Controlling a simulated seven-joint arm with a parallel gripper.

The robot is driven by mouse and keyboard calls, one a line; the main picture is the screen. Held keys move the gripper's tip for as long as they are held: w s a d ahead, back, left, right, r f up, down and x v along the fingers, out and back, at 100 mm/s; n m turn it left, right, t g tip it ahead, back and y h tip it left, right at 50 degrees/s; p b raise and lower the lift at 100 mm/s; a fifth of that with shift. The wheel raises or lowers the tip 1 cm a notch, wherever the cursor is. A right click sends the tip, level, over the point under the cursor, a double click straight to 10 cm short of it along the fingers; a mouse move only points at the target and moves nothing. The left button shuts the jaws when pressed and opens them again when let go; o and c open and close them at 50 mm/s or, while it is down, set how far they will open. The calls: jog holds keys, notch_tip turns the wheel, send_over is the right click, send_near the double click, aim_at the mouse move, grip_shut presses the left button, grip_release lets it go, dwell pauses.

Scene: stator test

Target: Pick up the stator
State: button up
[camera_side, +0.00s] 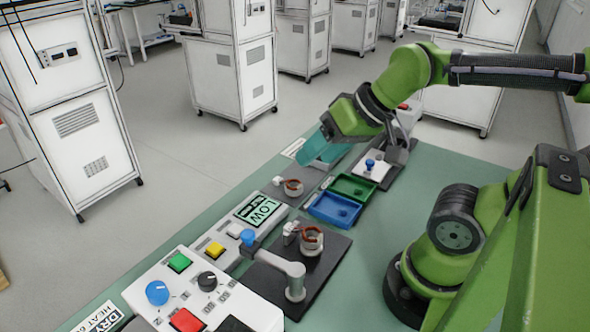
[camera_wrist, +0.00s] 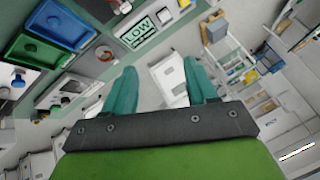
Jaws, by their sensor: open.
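Two stator-like rings with copper windings show in the side view. One stator (camera_side: 312,241) sits on a black plate beside a grey lever arm. Another stator (camera_side: 293,187) sits further back on a dark plate, left of the trays. In the wrist view a copper-coloured ring (camera_wrist: 73,84) shows at left, and I cannot tell surely which one it is. My gripper (camera_side: 318,152) is above the far part of the bench, apart from both stators. Its teal fingers (camera_wrist: 162,84) are spread with nothing between them in the wrist view.
A blue tray (camera_side: 334,210) and a green tray (camera_side: 353,187) lie beside the far stator. A control box (camera_side: 190,290) with buttons, a display reading LOW (camera_side: 259,210) and a lever (camera_side: 290,268) stand near the front stator. Bare green bench lies right of the trays.

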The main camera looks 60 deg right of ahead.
aim_at(310, 229)
jog(key=o, duration=0.4)
jog(key=shift+c, duration=0.2)
jog(key=w+d+f+g, duration=0.3)
jog(key=w+f+g, duration=0.4)
jog(key=w+g, duration=0.15)
jog(key=s+f+g, duration=0.1)
jog(key=s+f, duration=0.1)
jog(key=f, duration=0.2)
jog(key=s+a+f, duration=0.1)
jog(key=s+f, duration=0.1)
jog(key=f, duration=0.3)
jog(key=s+a+f+g, duration=0.1)
jog(key=s+f, duration=0.1)
jog(key=f, duration=0.3)
jog(key=shift+s+a+g, duration=0.15)
jog(key=shift+a+g, duration=0.05)
jog(key=shift+g, duration=0.15)
